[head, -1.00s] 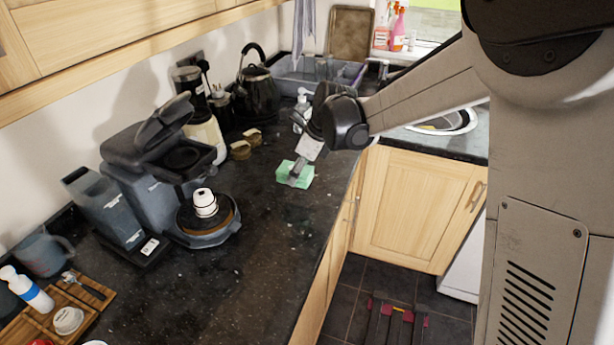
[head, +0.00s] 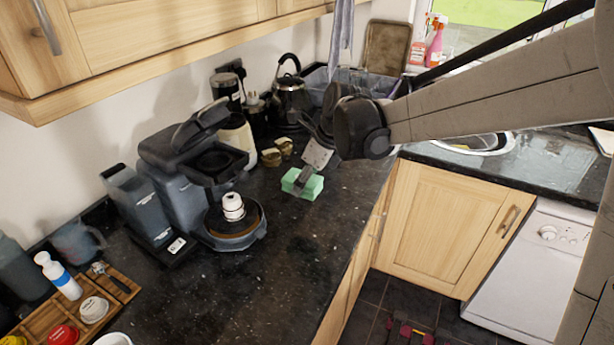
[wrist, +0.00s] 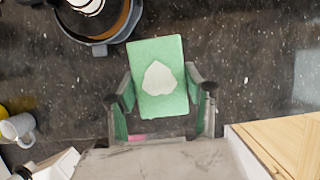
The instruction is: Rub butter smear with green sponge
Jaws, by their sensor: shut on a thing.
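The green sponge (head: 311,190) is at the dark counter, right of the coffee machine, in the head view. My gripper (head: 302,183) reaches down to it from the upper right. In the wrist view the sponge (wrist: 148,50) lies between the two fingers of my gripper (wrist: 160,90), which is shut on its sides. A pale, rounded patch (wrist: 158,79) shows over the middle of the sponge; I cannot tell what it is. Whether the sponge touches the counter is unclear. I cannot make out a butter smear on the counter with certainty.
The coffee machine (head: 185,165) stands at left, with a white stacked object (head: 233,206) on its round base.

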